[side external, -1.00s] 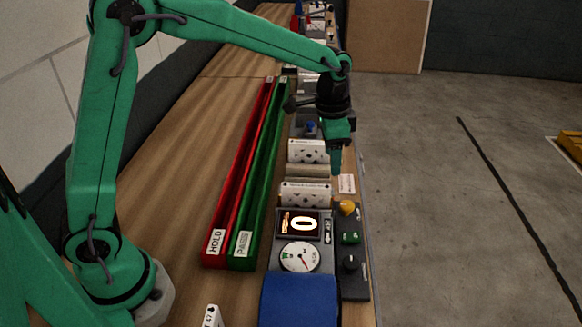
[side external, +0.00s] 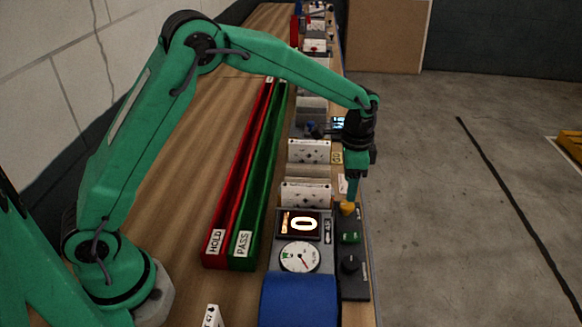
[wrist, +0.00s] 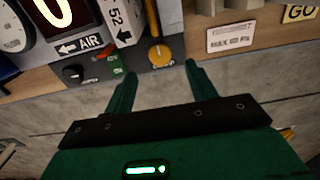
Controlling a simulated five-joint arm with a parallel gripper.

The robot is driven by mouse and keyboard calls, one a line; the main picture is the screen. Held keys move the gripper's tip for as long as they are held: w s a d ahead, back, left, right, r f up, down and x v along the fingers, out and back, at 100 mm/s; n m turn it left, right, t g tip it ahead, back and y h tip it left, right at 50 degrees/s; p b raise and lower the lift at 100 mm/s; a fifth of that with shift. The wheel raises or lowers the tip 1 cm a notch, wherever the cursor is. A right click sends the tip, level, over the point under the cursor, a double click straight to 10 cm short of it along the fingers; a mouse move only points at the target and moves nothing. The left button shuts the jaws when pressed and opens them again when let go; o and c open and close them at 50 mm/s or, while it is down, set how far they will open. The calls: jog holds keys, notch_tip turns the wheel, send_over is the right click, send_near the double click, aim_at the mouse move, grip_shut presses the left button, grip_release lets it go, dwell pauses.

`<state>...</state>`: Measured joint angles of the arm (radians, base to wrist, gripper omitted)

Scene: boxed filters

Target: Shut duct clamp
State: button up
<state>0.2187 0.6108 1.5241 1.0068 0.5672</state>
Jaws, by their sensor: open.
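The orange-yellow knob (side external: 347,208), which I take to be the clamp control, sits at the far end of a dark control panel (side external: 354,283). In the wrist view the knob (wrist: 159,54) has a pale pointer mark and a small label too blurred to read surely. My gripper (side external: 351,201) points down right at the knob. In the wrist view my gripper (wrist: 160,68) is open and empty, with the knob just beyond and between its two green fingertips. I cannot tell whether a finger touches it. The clamp itself I cannot make out.
Along the panel are a green switch (side external: 350,237) and a black knob (side external: 350,263). Beside it stand a dial (side external: 299,257) and a display reading 0 (side external: 300,224). White boxed filters (side external: 306,194) stand behind. Red HOLD (side external: 216,242) and green PASS (side external: 243,243) channels lie left.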

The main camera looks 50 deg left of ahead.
aim_at(347, 205)
jog(key=shift+f, duration=3.1)
jog(key=shift+c, duration=0.5)
jog(key=c, duration=0.9)
jog(key=shift+m, duration=2.3)
jog(key=o, duration=1)
